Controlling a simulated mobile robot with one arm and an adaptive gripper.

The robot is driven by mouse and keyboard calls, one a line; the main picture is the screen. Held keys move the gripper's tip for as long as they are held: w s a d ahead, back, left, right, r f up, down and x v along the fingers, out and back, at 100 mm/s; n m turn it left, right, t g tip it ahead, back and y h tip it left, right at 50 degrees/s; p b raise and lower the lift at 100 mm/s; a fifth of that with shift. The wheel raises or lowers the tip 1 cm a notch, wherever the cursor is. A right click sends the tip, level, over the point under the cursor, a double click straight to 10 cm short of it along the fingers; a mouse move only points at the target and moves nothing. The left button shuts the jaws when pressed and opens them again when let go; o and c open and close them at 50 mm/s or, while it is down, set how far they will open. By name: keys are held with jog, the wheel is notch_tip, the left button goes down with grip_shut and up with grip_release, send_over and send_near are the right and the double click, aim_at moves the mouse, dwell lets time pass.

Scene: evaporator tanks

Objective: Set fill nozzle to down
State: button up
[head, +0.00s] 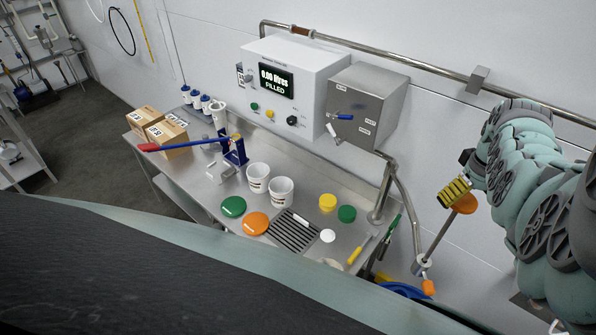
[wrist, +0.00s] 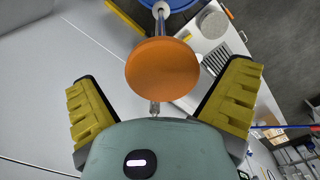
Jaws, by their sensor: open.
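A steel rod (head: 441,232) with an orange knob (head: 465,203) at its upper end slants up and right from a joint (head: 421,265) at the foot of a curved pipe. A small orange tip (head: 428,287) shows below the joint. I cannot tell for sure which part is the fill nozzle. My gripper (head: 455,190) is beside the knob, its yellow pads partly overlapping it. In the wrist view the gripper (wrist: 158,85) is open, with one finger on each side of the orange knob (wrist: 162,68). Gaps show on both sides.
A control box (head: 290,80) and steel box (head: 368,105) are on the wall behind. A blue object (head: 405,290) lies below the joint.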

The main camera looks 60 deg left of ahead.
aim_at(425, 262)
jog(key=shift+s+f, duration=0.15)
jog(key=shift+f, duration=0.5)
jog(key=shift+a, duration=0.1)
jog(key=shift+f, duration=0.1)
jog(key=c, duration=1.2)
notch_tip(425, 262, down, 26)
jog(key=b, duration=2.5)
jog(key=shift+b, duration=0.3)
jog(key=shift+c, duration=0.2)
jog(key=o, duration=1.2)
jog(key=shift+o, duration=0.2)
